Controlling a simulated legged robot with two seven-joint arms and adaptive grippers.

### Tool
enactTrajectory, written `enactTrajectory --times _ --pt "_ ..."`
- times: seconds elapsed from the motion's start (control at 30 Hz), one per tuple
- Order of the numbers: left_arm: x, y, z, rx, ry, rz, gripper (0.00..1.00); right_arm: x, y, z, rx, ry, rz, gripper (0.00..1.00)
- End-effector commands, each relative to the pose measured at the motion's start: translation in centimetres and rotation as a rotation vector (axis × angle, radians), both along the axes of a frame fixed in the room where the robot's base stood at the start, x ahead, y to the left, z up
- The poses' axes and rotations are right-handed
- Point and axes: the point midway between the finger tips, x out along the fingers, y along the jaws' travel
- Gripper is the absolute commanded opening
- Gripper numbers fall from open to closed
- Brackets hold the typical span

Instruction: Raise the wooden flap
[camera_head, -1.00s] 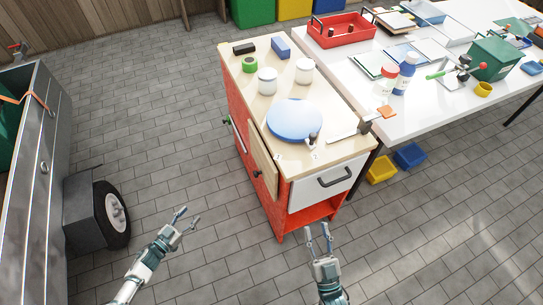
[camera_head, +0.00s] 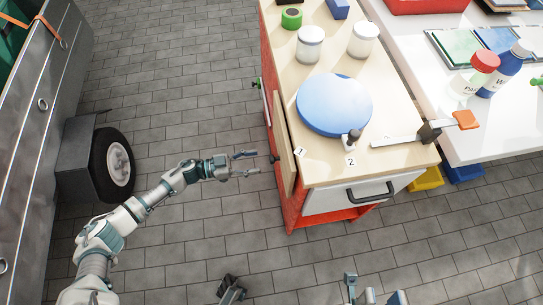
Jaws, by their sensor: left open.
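The wooden flap (camera_head: 284,150) is a pale wood panel hanging down along the left side of the red cabinet, below the edge of its top. A small dark knob (camera_head: 275,159) shows on its outer face. My left gripper (camera_head: 253,164) is open, just left of the flap, with its fingers pointing right toward the knob. Its fingers look empty and a small gap seems to separate them from the flap. Parts of mine show cut off at the bottom edge; my right gripper's jaws cannot be made out clearly there.
The cabinet top (camera_head: 325,160) carries a blue disc (camera_head: 334,104), white jars (camera_head: 310,44), a green roll (camera_head: 291,17) and a clamp (camera_head: 430,131). A white drawer (camera_head: 350,197) faces the front. A white table (camera_head: 480,135) adjoins at right. A wheeled metal trailer (camera_head: 45,110) stands left; paved floor between is clear.

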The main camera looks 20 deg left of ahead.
Motion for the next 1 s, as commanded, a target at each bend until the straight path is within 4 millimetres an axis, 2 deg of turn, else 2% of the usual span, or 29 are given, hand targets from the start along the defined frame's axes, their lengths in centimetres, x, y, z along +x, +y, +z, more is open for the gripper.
enactTrajectory --times 0.1,0.3,0.67,0.77,0.9,1.0 --pt "1.3 -2.1 -0.4 -0.001 0.002 -0.002 0.57 0.4 0.1 -0.3 -0.001 -0.015 0.000 0.40" --pt "2.7 -4.2 -0.2 0.001 0.002 0.000 0.57 0.5 0.1 0.1 0.000 -0.038 0.002 0.40" --pt "3.1 -4.6 0.1 0.000 0.000 0.001 0.57 1.0 0.3 0.1 -0.002 -0.041 0.002 0.40" --pt "3.1 -4.6 0.0 0.000 0.000 0.001 0.37 1.0 0.3 0.1 -0.003 -0.041 0.001 0.40" --pt "3.1 -4.6 0.0 0.000 0.000 0.001 0.02 1.0 0.3 0.1 -0.003 -0.041 0.001 0.40" --pt "3.1 -4.6 0.0 0.001 0.001 0.002 0.00 1.0 0.3 0.0 -0.002 -0.040 0.001 0.40"
